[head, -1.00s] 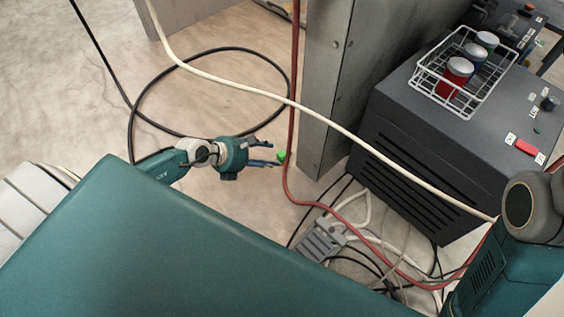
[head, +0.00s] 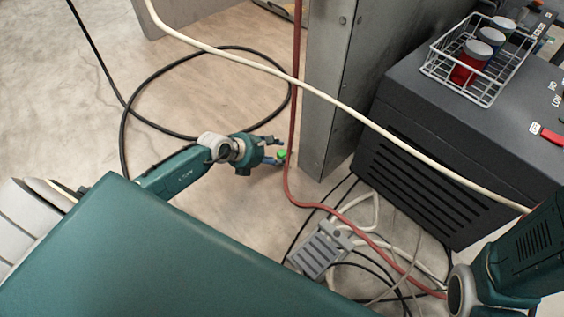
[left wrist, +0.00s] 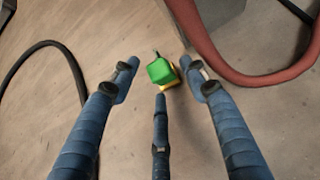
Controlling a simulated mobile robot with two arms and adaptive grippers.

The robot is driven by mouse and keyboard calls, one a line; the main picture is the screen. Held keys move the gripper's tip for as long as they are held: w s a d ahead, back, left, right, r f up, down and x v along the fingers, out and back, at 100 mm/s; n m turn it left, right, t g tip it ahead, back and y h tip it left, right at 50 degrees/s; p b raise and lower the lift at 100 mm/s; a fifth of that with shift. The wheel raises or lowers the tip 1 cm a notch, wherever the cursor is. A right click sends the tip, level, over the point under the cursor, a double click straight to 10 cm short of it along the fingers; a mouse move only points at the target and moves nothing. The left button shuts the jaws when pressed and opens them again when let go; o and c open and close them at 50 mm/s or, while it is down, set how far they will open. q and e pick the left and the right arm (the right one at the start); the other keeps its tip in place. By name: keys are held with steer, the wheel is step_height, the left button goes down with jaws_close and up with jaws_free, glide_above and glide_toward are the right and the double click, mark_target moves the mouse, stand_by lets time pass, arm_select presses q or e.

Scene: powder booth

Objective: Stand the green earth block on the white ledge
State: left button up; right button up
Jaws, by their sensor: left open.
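The small green earth block (head: 283,154) shows at the fingertips of my left gripper (head: 279,152) in the head view, beside the foot of the grey metal panel. In the left wrist view the green block (left wrist: 160,71) has a yellow part under it and a short dark piece at its top. It lies ahead of the middle finger, between the tips of the two outer fingers of the left gripper (left wrist: 161,80). The fingers are spread, with gaps on both sides of the block. I cannot make out the white ledge. My right gripper is not in view.
A red hose (head: 294,120) hangs close by the left gripper. A cream cable (head: 375,132) crosses the head view. The grey panel (head: 334,90) and dark cabinet (head: 440,150) stand to the right. A grey power strip (head: 320,251) lies among tangled cables. A black cable loops on the floor.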

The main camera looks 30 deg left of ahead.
arm_select(q)
steer(key=shift+w+d+f, duration=0.15)
steer(key=shift+w+f, duration=0.2)
steer(key=shift+f, duration=0.1)
steer(key=shift+r, duration=0.1)
jaws_close()
